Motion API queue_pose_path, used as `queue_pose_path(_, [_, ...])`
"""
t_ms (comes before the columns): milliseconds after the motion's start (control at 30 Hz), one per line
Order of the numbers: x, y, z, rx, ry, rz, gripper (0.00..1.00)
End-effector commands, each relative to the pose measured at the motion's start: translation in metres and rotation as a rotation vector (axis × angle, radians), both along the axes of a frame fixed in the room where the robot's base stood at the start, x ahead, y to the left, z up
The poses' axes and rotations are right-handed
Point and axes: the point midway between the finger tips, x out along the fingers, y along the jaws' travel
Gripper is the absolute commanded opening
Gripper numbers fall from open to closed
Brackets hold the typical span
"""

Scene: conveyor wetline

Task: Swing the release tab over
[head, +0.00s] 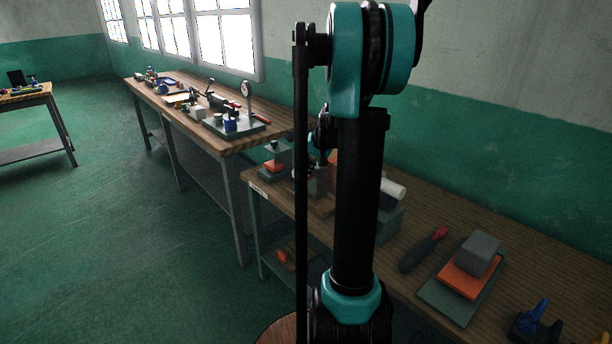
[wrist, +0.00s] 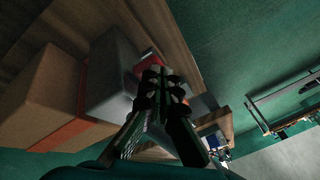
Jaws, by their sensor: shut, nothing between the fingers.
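My gripper (wrist: 160,76) shows in the wrist view with its fingertips together and nothing between them. A small red part (wrist: 149,62) lies just beyond the fingertips, partly hidden by them. I cannot tell whether they touch it, or whether it is the release tab. A grey block (wrist: 112,72) stands directly left of the fingers. In the head view my own arm covers the middle of the bench, and my gripper is hidden. No release tab can be made out for certain there.
The near wooden bench (head: 548,230) carries a white cylinder (head: 394,189), a red-handled tool (head: 425,248), a grey block (head: 481,252) on an orange piece, and a blue-topped item (head: 535,316). A second bench (head: 240,147) stands behind. The green floor (head: 110,220) at left is clear.

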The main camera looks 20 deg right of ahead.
Motion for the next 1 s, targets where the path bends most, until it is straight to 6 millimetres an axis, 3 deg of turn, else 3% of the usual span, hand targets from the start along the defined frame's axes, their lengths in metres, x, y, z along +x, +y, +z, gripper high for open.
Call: queue_pose_path(1000, [-0.003, 0.006, -0.015, 0.0, 0.0, 0.0, 0.0])
